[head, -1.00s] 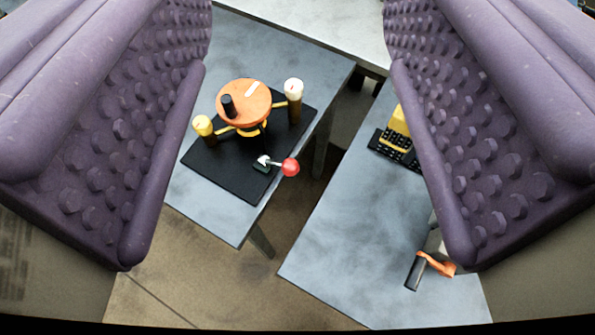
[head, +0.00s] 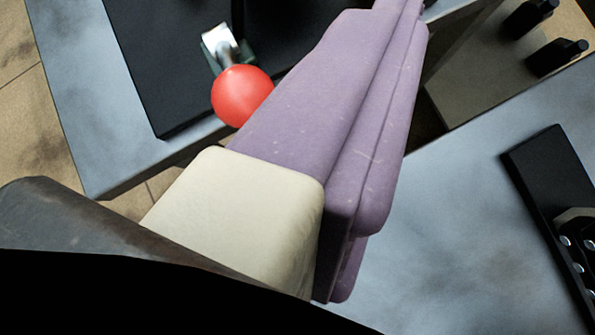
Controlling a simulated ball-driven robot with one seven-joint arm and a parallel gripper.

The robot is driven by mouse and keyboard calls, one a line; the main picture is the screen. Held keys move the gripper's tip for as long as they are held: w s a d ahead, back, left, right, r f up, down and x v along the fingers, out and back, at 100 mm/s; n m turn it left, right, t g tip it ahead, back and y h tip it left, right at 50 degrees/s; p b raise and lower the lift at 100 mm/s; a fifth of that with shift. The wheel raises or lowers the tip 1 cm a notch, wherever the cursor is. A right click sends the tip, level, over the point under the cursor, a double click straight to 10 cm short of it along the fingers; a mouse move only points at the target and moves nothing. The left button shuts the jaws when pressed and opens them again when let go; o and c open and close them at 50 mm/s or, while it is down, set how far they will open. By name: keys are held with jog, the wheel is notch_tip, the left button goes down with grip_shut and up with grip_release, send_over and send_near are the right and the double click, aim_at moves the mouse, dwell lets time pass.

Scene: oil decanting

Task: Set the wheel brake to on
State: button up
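The brake lever has a red ball knob (head: 240,95) on a short metal stem (head: 222,45), near the front edge of a black base plate (head: 160,75). My gripper (head: 380,40) is large in the middle, seen from the side as purple padding on a cream block. It covers the right edge of the knob in the picture; whether it touches the knob I cannot tell. Only one side of the gripper shows clearly, so its opening is hidden. The orange wheel is out of view.
The plate lies on a grey table (head: 75,110) at left. A second grey table (head: 450,230) is at right, with a black bolted fixture (head: 550,170) on it. A gap with floor separates the tables. Black pegs (head: 555,58) show at top right.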

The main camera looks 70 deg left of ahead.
aim_at(244, 92)
jog(key=s+a+f+y+p, duration=0.3)
jog(key=s+a+f+y, duration=0.3)
jog(key=s+f, duration=0.15)
jog(key=b+x, duration=0.2)
jog(key=x, duration=0.6)
jog(key=shift+w+d, duration=0.1)
jog(key=shift+w, duration=0.15)
jog(key=shift+r, duration=0.1)
grip_shut()
